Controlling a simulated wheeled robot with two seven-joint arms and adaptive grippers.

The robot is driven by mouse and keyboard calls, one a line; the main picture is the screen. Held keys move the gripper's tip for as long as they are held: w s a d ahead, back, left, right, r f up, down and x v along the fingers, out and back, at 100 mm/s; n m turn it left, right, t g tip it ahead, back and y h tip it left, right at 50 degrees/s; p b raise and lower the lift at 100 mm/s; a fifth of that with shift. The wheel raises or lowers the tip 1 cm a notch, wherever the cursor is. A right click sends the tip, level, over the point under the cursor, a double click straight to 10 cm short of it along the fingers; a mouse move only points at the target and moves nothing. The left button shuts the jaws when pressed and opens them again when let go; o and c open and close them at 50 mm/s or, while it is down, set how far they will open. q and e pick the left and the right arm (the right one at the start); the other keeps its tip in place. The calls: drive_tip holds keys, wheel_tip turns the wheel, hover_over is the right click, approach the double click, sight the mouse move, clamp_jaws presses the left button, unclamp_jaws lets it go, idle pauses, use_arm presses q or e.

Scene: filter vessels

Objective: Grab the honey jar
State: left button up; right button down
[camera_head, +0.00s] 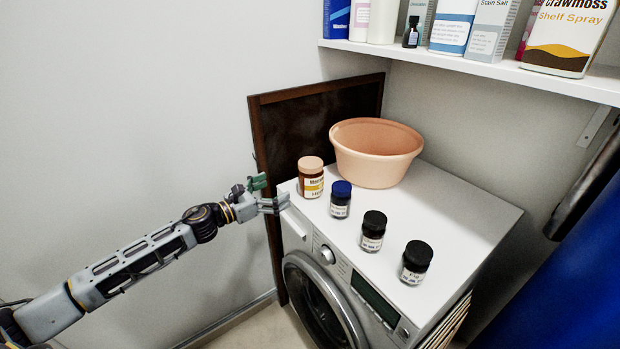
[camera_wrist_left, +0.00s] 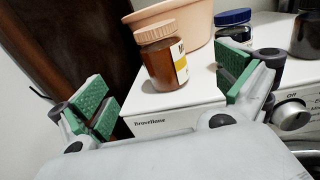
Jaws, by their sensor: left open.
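The honey jar (camera_head: 311,178) is a brown jar with a peach lid and a yellow-and-white label. It stands upright at the left end of the row on the washing machine top. My left gripper (camera_head: 272,193) is open and empty at the machine's left edge, just left of the jar and apart from it. In the left wrist view, the jar (camera_wrist_left: 163,62) shows ahead, beyond and between the green-padded fingers of the left gripper (camera_wrist_left: 167,97). My right gripper is not in view.
A blue-lidded jar (camera_head: 340,199) and two black-lidded jars (camera_head: 373,231) (camera_head: 415,262) stand to the right on the washing machine (camera_head: 470,207). A peach basin (camera_head: 377,152) sits behind. A dark framed board (camera_head: 300,125) leans at the wall. A shelf (camera_head: 480,66) with bottles hangs above.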

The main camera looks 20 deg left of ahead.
sight(300, 177)
use_arm(q)
drive_tip(key=shift+w, duration=0.2)
drive_tip(key=x, duration=0.3)
drive_tip(key=shift+w+d, duration=0.15)
drive_tip(key=shift+d, duration=0.05)
drive_tip(key=shift+p+x, duration=0.45)
drive_tip(key=shift+x, duration=1.55)
drive_tip(key=shift+w+d, duration=0.2)
drive_tip(key=shift+w, duration=0.1)
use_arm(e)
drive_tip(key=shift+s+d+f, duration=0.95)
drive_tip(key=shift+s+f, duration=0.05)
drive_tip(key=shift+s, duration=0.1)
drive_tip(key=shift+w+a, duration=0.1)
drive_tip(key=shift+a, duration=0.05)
